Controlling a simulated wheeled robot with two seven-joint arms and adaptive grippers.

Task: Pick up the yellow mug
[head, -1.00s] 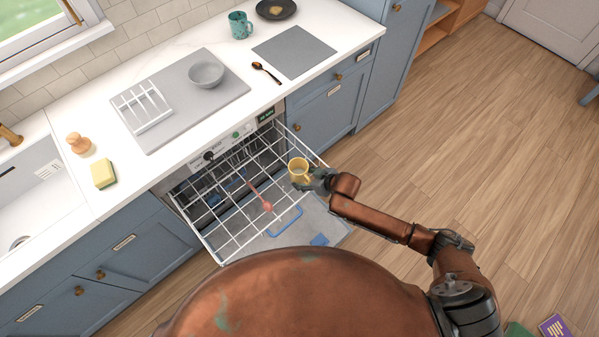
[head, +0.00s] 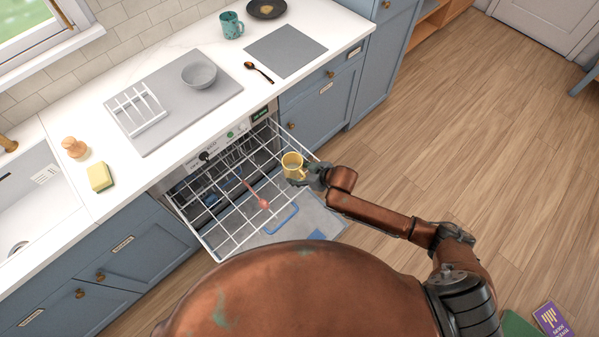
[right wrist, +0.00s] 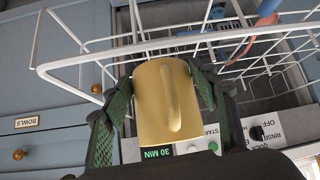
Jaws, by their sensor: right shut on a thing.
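The yellow mug (head: 292,165) is at the right side of the pulled-out white dishwasher rack (head: 222,238) in the head view. My right gripper (head: 303,174) is shut on it, coming from the right. In the right wrist view the mug (right wrist: 168,103) sits between the two green fingers (right wrist: 160,110), its handle toward the camera. The rack's wires pass behind the mug there; I cannot tell whether it clears them. My left gripper is not in view.
A red-handled utensil (head: 257,196) lies in the rack. The counter above holds a grey bowl (head: 199,75), a teal mug (head: 231,25), a spoon (head: 259,72), a sponge (head: 100,177) and a grey mat (head: 286,51). Open floor (head: 470,130) lies to the right.

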